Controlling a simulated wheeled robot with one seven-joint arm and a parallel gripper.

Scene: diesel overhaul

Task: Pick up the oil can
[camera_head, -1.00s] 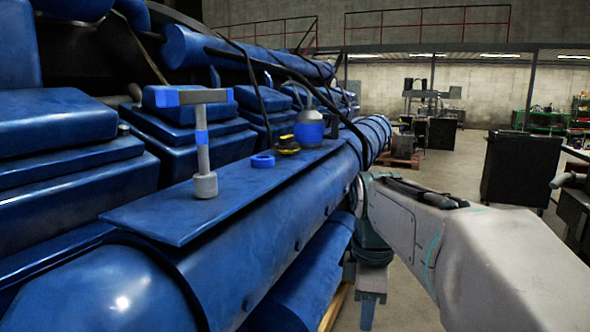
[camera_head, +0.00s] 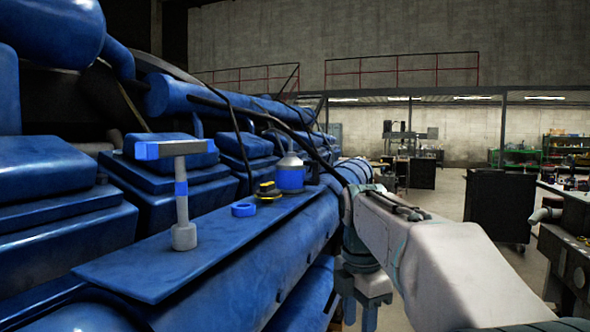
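The oil can (camera_head: 290,175) is a small rounded can with a grey top, a blue band and a thin spout. It stands upright towards the far end of the blue shelf (camera_head: 140,272) along the engine's side. My gripper (camera_head: 358,312) hangs pointing down to the right of the shelf, lower than the can and apart from it. Its two fingers show with a gap between them, and nothing is seen in them. The fingertips are close to the bottom edge of the picture.
On the shelf, a yellow-and-black object (camera_head: 267,191) and a blue ring (camera_head: 243,209) lie nearer than the can. A tall hammer-like tool (camera_head: 182,205) stands head up at the near end. Dark hoses (camera_head: 235,130) hang above the can. Open floor and a dark cabinet (camera_head: 497,205) are to the right.

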